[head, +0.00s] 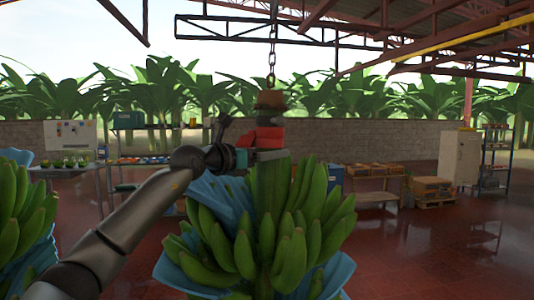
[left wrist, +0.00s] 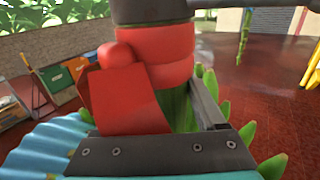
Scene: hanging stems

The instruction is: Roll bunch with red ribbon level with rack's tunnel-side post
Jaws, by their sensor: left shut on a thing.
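A green banana bunch (head: 265,225) hangs upright in front of me from a chain (head: 271,55). Red ribbon (head: 266,138) is wrapped round the top of its thick green stem (head: 270,185), and blue sheeting (head: 222,198) is tucked among the fruit. My left gripper (head: 242,158) is shut on the stem just below the ribbon. In the left wrist view the red ribbon (left wrist: 155,60) and its loose flap (left wrist: 118,100) stand just above the jaws (left wrist: 190,128), with green stem between them. I cannot tell which post the task means. My right gripper is out of view.
Another banana bunch (head: 25,215) in blue sheeting hangs at the left edge. A blue-framed shelf (head: 495,155) and a pale cabinet (head: 459,158) stand at the far right, near a low wooden bench (head: 378,182). A table (head: 70,167) stands at the left. The red floor (head: 430,250) at right is clear.

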